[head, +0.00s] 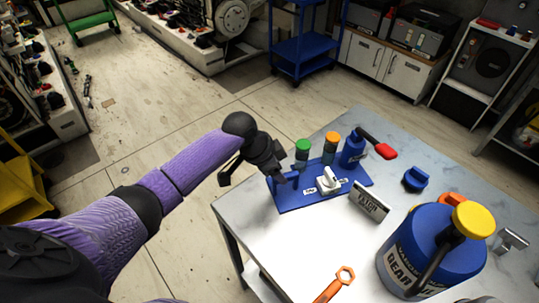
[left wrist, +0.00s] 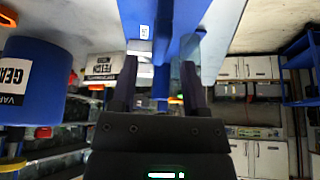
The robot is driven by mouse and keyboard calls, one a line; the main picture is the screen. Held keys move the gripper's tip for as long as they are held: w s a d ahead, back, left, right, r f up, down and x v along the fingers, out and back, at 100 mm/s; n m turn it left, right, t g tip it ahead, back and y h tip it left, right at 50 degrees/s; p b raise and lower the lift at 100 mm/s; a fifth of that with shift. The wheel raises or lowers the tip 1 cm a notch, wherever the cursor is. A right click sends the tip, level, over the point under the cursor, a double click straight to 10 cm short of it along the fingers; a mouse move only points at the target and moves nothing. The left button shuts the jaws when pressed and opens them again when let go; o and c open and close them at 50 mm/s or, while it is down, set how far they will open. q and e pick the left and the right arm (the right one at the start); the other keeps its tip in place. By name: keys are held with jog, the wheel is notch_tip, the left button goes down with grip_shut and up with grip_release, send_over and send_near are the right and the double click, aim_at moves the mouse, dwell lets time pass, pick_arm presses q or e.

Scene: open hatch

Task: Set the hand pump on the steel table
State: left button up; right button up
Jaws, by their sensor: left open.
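The hand pump (head: 352,151), a blue body with a black lever and red grip, stands upright at the far right end of a blue board (head: 290,197) on the steel table (head: 280,239). My left gripper (head: 294,168) is open and empty, over the left part of the board and apart from the pump. In the left wrist view, its two fingers (left wrist: 158,85) stand apart, with the board (left wrist: 168,15) above them. A blue upright shape shows between them, probably the pump; I cannot be sure. My right gripper is not in view.
Green-capped (head: 303,149) and orange-capped (head: 331,143) cylinders and a white valve-like part (head: 328,181) stand on the board. A sign (head: 369,201), blue drum (head: 425,250), blue part (head: 416,179) and orange wrench (head: 335,284) are on the table. The table's front-middle is bare.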

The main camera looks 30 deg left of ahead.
pick_arm(q)
jog(key=p+v, duration=0.2)
jog(key=v, duration=0.6)
jog(key=shift+r, duration=0.25)
jog(key=shift+s, duration=0.1)
